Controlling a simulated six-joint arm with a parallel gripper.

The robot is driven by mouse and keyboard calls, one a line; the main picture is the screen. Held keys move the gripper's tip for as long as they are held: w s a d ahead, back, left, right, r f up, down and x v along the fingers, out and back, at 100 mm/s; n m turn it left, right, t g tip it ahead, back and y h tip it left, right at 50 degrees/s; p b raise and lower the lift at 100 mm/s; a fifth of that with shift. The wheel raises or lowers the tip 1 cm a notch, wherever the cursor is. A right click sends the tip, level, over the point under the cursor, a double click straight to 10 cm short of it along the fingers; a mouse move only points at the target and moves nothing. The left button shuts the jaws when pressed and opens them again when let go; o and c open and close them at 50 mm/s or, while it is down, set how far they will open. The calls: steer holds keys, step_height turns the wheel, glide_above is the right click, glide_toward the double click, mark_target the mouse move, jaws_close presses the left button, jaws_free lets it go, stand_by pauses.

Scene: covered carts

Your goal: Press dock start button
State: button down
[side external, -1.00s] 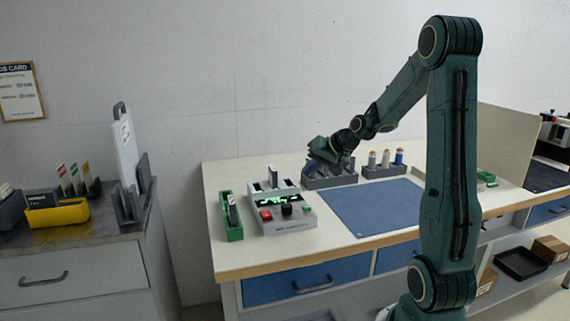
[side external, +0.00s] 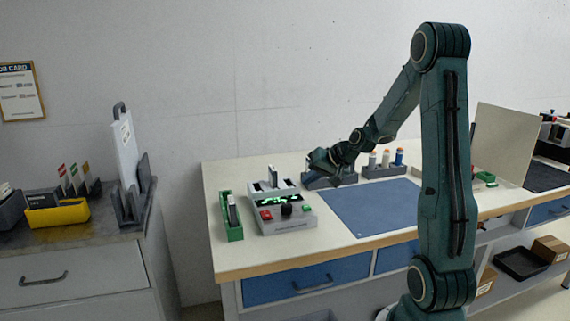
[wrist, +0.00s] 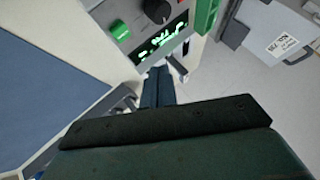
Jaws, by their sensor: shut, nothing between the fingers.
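The grey dock (side external: 290,224) stands on the left part of the bench. Its front carries a red button (side external: 266,215), a black knob (side external: 286,209) and a green button (side external: 305,207), with a lit green display (side external: 280,199) behind them. In the wrist view the green button (wrist: 119,29) is at upper left, beside the black knob (wrist: 157,11), with the display (wrist: 163,38) below them. My gripper (wrist: 158,72) is shut and empty, its fingertips pointing toward the dock's display side. In the side view my gripper (side external: 312,160) is behind and right of the dock, apart from the buttons.
A green holder (side external: 233,231) stands left of the dock. A grey rack (side external: 343,178) is beneath my wrist, and another rack with bottles (side external: 386,170) is to its right. A blue mat (side external: 370,208) lies clear in front of the racks. The wall is behind.

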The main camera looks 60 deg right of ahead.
steer(key=shift+f, duration=2.85)
steer(key=shift+f, duration=0.85)
stand_by(1.0)
steer(key=shift+r, duration=0.8)
steer(key=shift+r, duration=0.15)
steer(key=shift+r, duration=2.4)
step_height(320, 180, up, 7)
glide_above(310, 208)
steer(key=shift+w, duration=0.1)
